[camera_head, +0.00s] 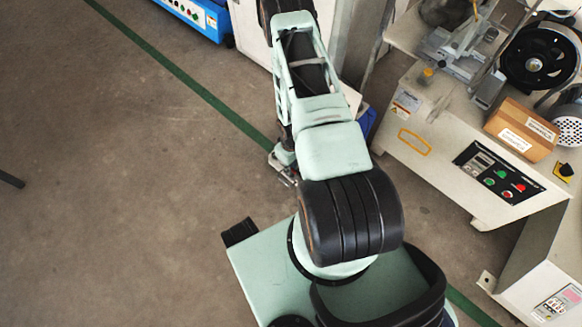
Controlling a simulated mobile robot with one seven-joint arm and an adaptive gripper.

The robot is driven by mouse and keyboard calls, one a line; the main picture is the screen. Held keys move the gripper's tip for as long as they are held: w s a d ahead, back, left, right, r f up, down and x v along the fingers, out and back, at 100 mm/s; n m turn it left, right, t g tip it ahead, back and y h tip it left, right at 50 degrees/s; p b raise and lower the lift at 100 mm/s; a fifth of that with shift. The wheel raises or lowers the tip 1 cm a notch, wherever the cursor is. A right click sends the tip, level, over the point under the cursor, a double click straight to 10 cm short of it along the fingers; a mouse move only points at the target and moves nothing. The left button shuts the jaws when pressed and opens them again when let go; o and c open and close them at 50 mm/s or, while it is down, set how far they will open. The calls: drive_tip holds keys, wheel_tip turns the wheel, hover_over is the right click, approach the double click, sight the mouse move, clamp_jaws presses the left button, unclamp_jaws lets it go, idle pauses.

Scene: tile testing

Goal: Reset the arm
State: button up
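My arm rises from my base and reaches toward the top of the head view. Its far black joint is cut off by the top edge. A small pale green and metallic part, which looks like my gripper (286,176), shows below and left of the upper link, above the floor. Most of it is hidden behind the arm. It is too small to tell whether its fingers are open or shut, and I see nothing held in it.
A beige testing machine (440,135) stands close on the right, with a brown cardboard box (522,130) on top. A blue machine (200,18) is at the top left. A light cabinet (253,30) stands behind the arm. The concrete floor (110,190) on the left is mostly clear.

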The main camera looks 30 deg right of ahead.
wheel_tip(320, 180, up, 2)
drive_tip(key=shift+r+p, duration=0.25)
drive_tip(key=shift+p, duration=0.35)
